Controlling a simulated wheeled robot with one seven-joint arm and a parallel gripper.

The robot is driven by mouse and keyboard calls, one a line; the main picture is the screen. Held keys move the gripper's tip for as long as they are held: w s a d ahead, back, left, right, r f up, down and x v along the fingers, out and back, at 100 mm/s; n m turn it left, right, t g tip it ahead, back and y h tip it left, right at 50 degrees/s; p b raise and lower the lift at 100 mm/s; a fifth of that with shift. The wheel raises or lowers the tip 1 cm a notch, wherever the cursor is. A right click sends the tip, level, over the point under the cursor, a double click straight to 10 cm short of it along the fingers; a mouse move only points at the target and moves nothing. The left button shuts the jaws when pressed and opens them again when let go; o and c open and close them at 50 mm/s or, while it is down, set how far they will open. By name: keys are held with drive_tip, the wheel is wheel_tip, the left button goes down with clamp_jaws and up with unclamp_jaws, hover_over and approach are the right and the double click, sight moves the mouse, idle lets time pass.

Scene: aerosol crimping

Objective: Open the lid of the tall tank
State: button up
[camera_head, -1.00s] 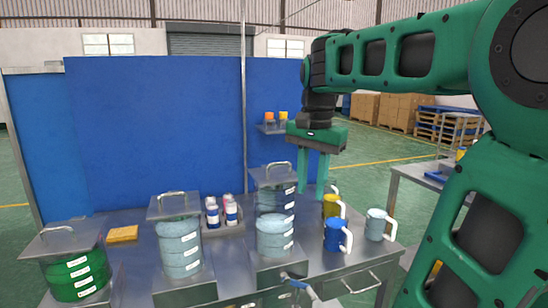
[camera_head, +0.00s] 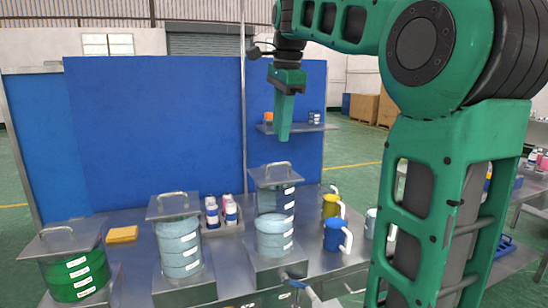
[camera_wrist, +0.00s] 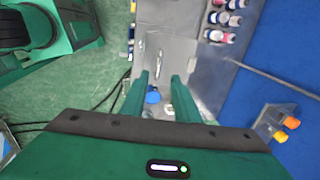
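The tall tank (camera_head: 275,240) is the right one of three clear tanks, with pale blue contents in its lower part. Its flat grey lid (camera_head: 268,182) lies on top, closed, with a curved handle (camera_head: 278,164). In the wrist view a grey plate with a handle (camera_wrist: 158,65), apparently this lid, lies beyond the fingertips. My gripper (camera_head: 283,138) hangs above the tank, clear of the handle. In the wrist view my gripper (camera_wrist: 160,82) has its two green fingers apart with nothing held.
A pale blue tank (camera_head: 179,245) and a green tank (camera_head: 75,275) stand to the left. Small bottles (camera_head: 222,212) stand behind. A blue mug (camera_head: 337,235) and yellow mugs (camera_head: 331,206) stand right. A blue panel (camera_head: 160,130) and a shelf (camera_head: 310,127) are behind.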

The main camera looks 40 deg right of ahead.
drive_tip(key=f, duration=0.2)
drive_tip(key=w+f, duration=0.1)
drive_tip(key=f, duration=0.5)
drive_tip(key=shift+w+d, duration=0.2)
drive_tip(key=shift+w, duration=0.05)
drive_tip(key=shift+c, duration=0.7)
